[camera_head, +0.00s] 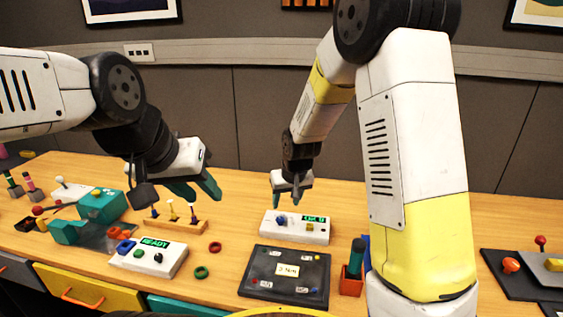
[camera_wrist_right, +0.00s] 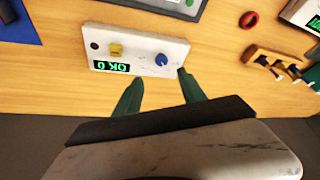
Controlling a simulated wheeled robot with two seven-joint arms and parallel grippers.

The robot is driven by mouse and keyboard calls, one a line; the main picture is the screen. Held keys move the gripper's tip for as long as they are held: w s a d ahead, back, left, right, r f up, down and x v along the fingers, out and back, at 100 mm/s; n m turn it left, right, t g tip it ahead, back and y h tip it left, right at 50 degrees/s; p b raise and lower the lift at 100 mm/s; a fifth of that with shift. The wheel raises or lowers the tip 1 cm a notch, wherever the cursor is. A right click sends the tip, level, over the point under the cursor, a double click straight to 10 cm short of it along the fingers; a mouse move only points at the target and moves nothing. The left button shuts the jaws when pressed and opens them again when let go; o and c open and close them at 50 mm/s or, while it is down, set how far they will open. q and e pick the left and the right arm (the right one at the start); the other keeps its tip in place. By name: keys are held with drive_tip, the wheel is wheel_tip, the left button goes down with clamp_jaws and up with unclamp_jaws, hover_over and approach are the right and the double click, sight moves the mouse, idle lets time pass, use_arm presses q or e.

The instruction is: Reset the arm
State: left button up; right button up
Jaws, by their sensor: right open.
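My right gripper (camera_head: 286,200) hangs above the back of a white panel (camera_head: 294,238) with a blue knob or ball (camera_head: 281,220), a yellow button (camera_head: 310,227) and a lit green display (camera_head: 314,219). In the right wrist view its two green fingers (camera_wrist_right: 158,88) are apart with nothing between them. The panel (camera_wrist_right: 137,39) lies just past the fingertips there, with the blue ball (camera_wrist_right: 161,59) near the right finger. My left gripper (camera_head: 203,195) is raised behind the wooden peg stand, its fingers apart and empty.
A white box reading READY (camera_head: 150,260), a wooden stand with pegs (camera_head: 175,222), red (camera_head: 215,247) and green (camera_head: 201,272) rings, and a dark board (camera_head: 285,275) are on the table. A red holder with a green-handled item (camera_head: 353,272) stands by my right arm. Another panel (camera_head: 525,272) is far right.

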drive_tip(key=s+d+r+m+y, duration=0.1)
drive_tip(key=s+d+r, duration=0.3)
drive_tip(key=s+r, duration=0.3)
drive_tip(key=s+d+r+m, duration=0.1)
drive_tip(key=s+d+r, duration=0.35)
drive_tip(key=r, duration=0.35)
drive_tip(key=s+d+r+t, duration=0.1)
drive_tip(key=s+d+r, duration=0.1)
drive_tip(key=s, duration=0.4)
drive_tip(key=s+d+r, duration=0.1)
drive_tip(key=s+r, duration=0.2)
drive_tip(key=s, duration=0.4)
drive_tip(key=shift+s+d+t, duration=0.2)
drive_tip(key=shift+d+t, duration=0.2)
